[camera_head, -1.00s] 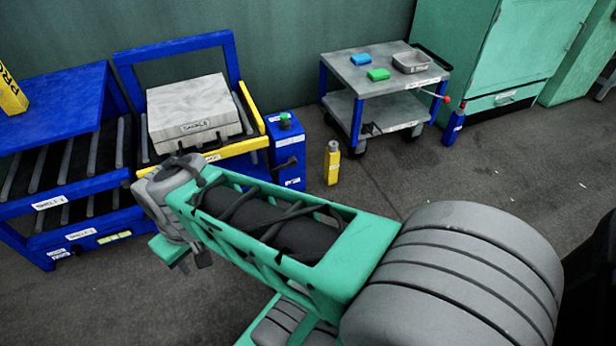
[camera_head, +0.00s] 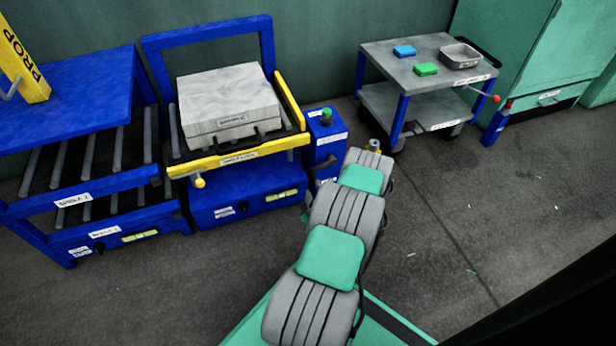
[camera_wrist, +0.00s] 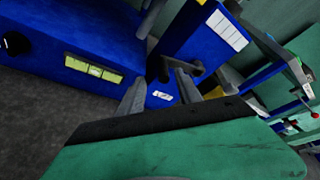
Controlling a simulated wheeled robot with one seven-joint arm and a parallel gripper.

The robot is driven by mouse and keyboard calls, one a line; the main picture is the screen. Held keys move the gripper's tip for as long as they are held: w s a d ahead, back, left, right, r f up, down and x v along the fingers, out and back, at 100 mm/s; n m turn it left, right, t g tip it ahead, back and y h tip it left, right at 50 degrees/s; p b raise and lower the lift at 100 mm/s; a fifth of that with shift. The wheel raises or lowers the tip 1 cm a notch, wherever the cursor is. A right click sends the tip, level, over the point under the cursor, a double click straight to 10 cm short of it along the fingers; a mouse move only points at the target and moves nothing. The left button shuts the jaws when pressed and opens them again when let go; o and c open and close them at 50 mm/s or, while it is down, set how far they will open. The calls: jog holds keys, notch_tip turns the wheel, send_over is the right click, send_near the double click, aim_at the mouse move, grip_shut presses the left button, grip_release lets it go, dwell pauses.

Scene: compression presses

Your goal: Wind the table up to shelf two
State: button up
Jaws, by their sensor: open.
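The lift table (camera_head: 240,158) has a yellow front edge and a blue base, and carries a grey case. Its front edge looks near the level of the rack's shelf two (camera_head: 72,200); I cannot tell whether they are flush. A blue post (camera_head: 327,135) with a green knob stands at the table's right. A dark grey crank (camera_head: 325,163) is on its front and also shows in the wrist view (camera_wrist: 182,68). My gripper (camera_wrist: 158,88) is open, its fingers pointing at the post close to the crank. Contact cannot be told. My arm largely hides the gripper in the head view.
The blue roller rack (camera_head: 85,190) stands left of the table, with a yellow prop (camera_head: 25,60) on top. A grey cart (camera_head: 420,65) with blue and green blocks and a metal tray stands at the back right. The floor at right is clear.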

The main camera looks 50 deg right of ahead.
jog(key=shift+m, duration=0.3)
jog(key=x, duration=0.2)
jog(key=b+x, duration=0.1)
jog(key=x, duration=0.2)
jog(key=s+b+x, duration=0.1)
jog(key=x, duration=0.1)
jog(key=shift+w+d+f, duration=0.2)
jog(key=shift+d+f, duration=0.05)
jog(key=shift+d, duration=0.35)
jog(key=shift+c, duration=0.4)
grip_shut()
